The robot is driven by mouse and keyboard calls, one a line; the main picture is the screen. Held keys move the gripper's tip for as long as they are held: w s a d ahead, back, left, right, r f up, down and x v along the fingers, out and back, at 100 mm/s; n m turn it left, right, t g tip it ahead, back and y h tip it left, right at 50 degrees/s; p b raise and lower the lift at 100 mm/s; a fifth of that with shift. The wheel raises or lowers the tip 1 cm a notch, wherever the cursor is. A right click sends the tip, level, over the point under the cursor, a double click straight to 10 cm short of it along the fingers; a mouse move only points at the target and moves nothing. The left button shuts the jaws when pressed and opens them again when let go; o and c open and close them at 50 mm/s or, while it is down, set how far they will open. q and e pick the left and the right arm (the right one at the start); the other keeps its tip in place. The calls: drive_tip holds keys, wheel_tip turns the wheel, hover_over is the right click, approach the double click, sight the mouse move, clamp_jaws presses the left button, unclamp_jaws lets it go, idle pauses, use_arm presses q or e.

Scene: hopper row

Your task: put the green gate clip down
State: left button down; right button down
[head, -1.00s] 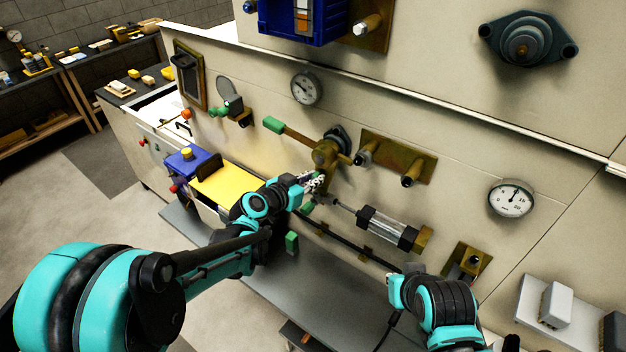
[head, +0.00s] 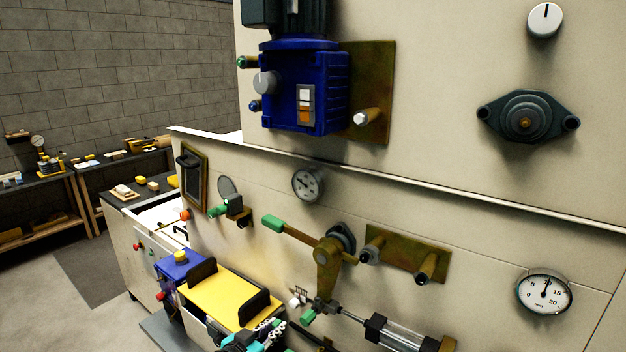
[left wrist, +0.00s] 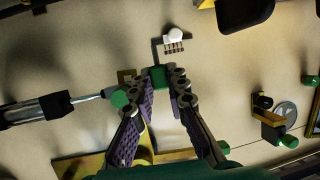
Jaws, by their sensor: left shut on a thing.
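In the left wrist view my left gripper (left wrist: 165,82) is shut on the green gate clip (left wrist: 157,77), a small green block between its fingertips. The clip is in front of the cream panel; I cannot tell whether it touches the panel. In the head view my left gripper (head: 268,332) is at the bottom edge, partly cut off, beside the yellow-topped box, and I cannot make out the clip there. My right gripper is out of view.
A white knob with a comb-like piece (left wrist: 173,36) is just beyond the clip. A green cap (left wrist: 119,97) and a cylinder rod (left wrist: 90,98) are left of the fingers. The yellow-topped box (head: 220,296) stands against the panel. A brass lever (head: 327,265) projects above.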

use_arm(q)
drive_tip(key=s+a+f+n+y+b, duration=0.1)
drive_tip(key=s+a+f+b, duration=0.2)
drive_tip(key=a+f+b, duration=0.1)
drive_tip(key=s+a+f+n+t+y+b, duration=0.1)
drive_tip(key=s+a+f+b, duration=0.2)
drive_tip(key=f, duration=0.4)
drive_tip(key=shift+a+f+b, duration=0.25)
drive_tip(key=shift+a+b, duration=0.25)
drive_tip(key=shift+b, duration=0.25)
drive_tip(key=shift+f, duration=0.1)
